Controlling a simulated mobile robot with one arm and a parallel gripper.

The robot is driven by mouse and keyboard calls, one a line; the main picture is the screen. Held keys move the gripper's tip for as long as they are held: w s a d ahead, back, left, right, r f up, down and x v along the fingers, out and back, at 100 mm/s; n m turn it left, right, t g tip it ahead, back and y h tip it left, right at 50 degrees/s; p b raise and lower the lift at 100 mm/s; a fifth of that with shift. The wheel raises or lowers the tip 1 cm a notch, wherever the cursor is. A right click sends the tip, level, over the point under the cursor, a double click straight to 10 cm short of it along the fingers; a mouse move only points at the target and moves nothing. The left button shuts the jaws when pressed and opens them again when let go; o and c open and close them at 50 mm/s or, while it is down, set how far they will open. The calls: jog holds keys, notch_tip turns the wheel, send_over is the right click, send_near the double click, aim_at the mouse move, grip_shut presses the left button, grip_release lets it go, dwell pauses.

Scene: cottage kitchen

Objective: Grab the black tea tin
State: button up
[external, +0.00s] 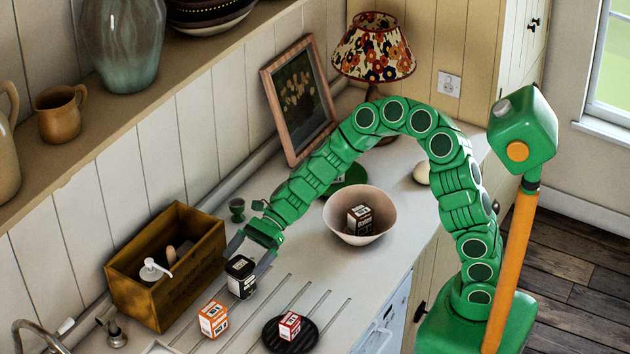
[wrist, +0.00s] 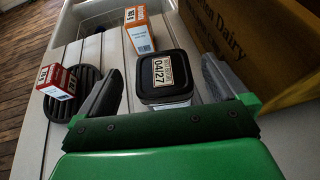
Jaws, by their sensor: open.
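The black tea tin (external: 240,277) stands upright on the white counter's grooved part, in front of the wooden crate. In the wrist view the tin (wrist: 161,78) shows its black lid with a pale label reading 04/27. My gripper (external: 250,258) is open around the tin, one grey finger on each side. In the wrist view my gripper (wrist: 158,88) has a gap at the left finger, and the right finger is close to the tin. I cannot tell whether either finger touches it.
A wooden crate (external: 196,287) stands close beside the tin. An orange box (external: 213,319) and a red box (external: 290,325) on a black ribbed dish (external: 272,340) are nearby. A bowl (external: 338,221) holding a dark box (external: 359,218) stands behind to the right.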

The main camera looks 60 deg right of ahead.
aim_at(241, 278)
jog(key=shift+x, duration=2.2)
jog(key=shift+w+d+f, duration=0.1)
jog(key=shift+w+f, duration=0.05)
jog(key=shift+c, duration=0.3)
jog(key=c, duration=1.2)
